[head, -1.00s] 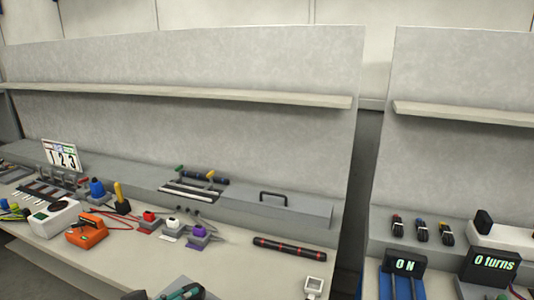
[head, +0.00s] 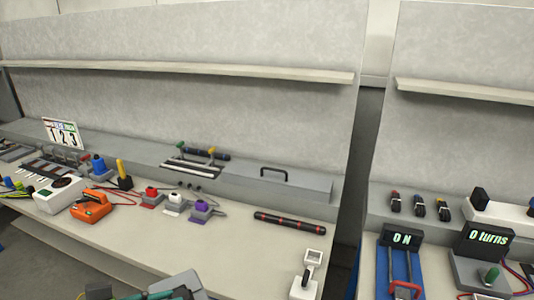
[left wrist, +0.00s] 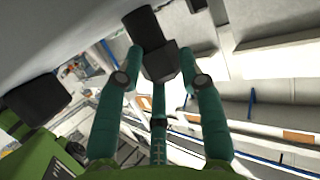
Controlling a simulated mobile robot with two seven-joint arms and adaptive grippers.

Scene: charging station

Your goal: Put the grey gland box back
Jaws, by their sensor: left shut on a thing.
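My left gripper (left wrist: 160,105) shows teal fingers in the left wrist view. It is shut on a dark, blocky thing with a smaller block on one end, which I take to be the grey gland box (left wrist: 150,35). In the head view the left gripper (head: 160,292) is at the bottom edge, mostly cut off, in front of the bench. A dark end of the held box (head: 98,291) shows to its left. My right gripper is not in view.
The bench top (head: 225,245) is clear in front of the small boxes. An orange device (head: 92,208) and a white device (head: 58,194) stand left. A black rod with red bands (head: 290,222) lies right. A white lever device (head: 305,280) stands near the front edge.

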